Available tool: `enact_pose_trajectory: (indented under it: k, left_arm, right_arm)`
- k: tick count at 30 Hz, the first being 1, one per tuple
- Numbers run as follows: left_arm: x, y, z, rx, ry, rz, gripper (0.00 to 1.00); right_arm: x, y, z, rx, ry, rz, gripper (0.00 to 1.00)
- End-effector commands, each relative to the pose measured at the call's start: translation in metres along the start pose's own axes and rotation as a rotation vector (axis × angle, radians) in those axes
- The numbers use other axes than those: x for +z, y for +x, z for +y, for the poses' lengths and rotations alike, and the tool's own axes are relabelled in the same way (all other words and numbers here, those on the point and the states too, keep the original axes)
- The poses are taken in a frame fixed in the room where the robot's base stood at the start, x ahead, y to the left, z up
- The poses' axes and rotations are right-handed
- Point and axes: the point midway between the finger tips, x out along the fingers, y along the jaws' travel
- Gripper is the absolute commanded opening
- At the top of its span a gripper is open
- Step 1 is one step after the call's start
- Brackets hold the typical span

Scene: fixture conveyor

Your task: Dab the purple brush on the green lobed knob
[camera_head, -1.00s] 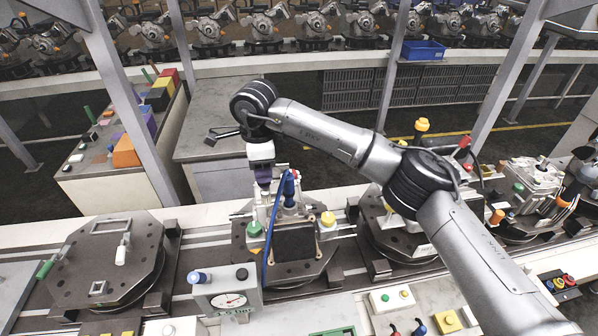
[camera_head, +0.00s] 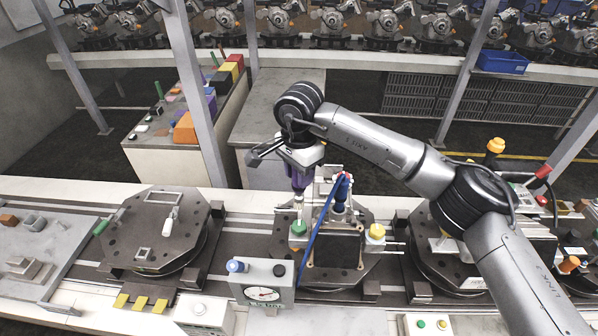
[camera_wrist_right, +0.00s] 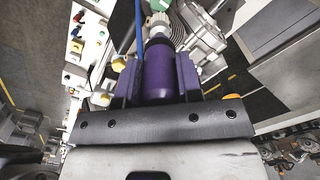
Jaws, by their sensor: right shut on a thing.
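My right gripper (camera_head: 298,186) is shut on the purple brush (camera_wrist_right: 158,75), which points down in the head view. The brush's pale tip (camera_wrist_right: 157,27) shows at the top of the right wrist view. The green knob (camera_head: 298,228) sits on the left side of the middle fixture, below the brush tip in the head view. I cannot tell whether the tip touches it, and its lobes are too small to make out. My left gripper is not in view.
A blue-handled part (camera_head: 340,194) with a blue hose stands right of the green knob. A gauge box (camera_head: 262,283) stands in front. A flat fixture plate (camera_head: 157,228) is at the left.

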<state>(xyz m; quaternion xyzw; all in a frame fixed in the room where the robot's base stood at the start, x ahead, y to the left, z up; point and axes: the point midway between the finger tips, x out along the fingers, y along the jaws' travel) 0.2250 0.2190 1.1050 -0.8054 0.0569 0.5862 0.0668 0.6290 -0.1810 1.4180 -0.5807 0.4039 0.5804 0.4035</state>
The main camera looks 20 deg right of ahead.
Motion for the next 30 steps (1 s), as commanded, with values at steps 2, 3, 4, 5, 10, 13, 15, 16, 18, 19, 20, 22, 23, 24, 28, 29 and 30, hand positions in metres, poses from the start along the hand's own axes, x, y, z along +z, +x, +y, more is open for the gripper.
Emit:
enact_pose_trajectory:
  k: [2, 3, 4, 5, 10, 13, 15, 16, 18, 19, 20, 22, 23, 24, 28, 29, 30]
  left_arm:
    - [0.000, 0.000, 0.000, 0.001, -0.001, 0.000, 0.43]
    - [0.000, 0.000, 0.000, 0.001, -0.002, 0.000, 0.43]
    - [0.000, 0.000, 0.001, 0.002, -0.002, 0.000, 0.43]
    - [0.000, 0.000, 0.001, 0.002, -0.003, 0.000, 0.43]
    - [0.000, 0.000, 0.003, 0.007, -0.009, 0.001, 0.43]
    - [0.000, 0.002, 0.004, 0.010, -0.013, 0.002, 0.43]
    - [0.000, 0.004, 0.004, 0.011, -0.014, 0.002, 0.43]
    - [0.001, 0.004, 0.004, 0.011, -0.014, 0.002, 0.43]
    - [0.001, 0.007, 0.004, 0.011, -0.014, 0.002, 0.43]
    - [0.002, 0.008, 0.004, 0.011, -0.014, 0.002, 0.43]
    - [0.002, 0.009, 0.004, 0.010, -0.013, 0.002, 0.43]
    - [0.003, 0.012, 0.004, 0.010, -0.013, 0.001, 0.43]
    - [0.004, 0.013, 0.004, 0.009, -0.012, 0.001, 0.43]
    - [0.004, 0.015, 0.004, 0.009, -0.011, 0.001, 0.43]
    - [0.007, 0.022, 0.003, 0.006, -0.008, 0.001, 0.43]
    - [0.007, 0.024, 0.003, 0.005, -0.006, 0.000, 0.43]
    - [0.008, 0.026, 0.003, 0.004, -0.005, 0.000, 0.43]
  right_arm:
    - [0.000, -0.001, 0.000, -0.001, 0.001, 0.000, 0.00]
    - [0.000, -0.001, 0.000, -0.001, 0.002, 0.000, 0.00]
    - [0.000, -0.001, 0.000, -0.001, 0.002, 0.000, 0.00]
    - [0.000, -0.001, 0.000, -0.001, 0.002, 0.000, 0.00]
    - [-0.001, 0.000, 0.000, -0.001, 0.003, 0.001, 0.00]
    - [0.000, 0.003, 0.000, -0.001, 0.003, 0.000, 0.00]
    - [0.000, 0.005, 0.000, -0.001, 0.003, 0.000, 0.00]
    - [0.000, 0.007, 0.000, -0.001, 0.003, 0.000, 0.00]
    - [0.000, 0.010, 0.000, -0.001, 0.004, 0.000, 0.00]
    - [0.000, 0.012, 0.000, -0.001, 0.004, 0.000, 0.00]
    - [0.000, 0.014, 0.000, -0.001, 0.004, 0.000, 0.00]
    - [0.000, 0.019, 0.000, -0.001, 0.004, 0.000, 0.00]
    - [0.000, 0.022, 0.000, -0.001, 0.004, 0.000, 0.00]
    - [0.000, 0.025, 0.000, -0.001, 0.004, 0.000, 0.00]
    - [-0.001, 0.037, 0.000, -0.001, 0.004, 0.001, 0.00]
    - [-0.001, 0.039, 0.000, -0.001, 0.004, 0.001, 0.00]
    - [-0.001, 0.043, 0.000, 0.000, 0.004, 0.001, 0.00]
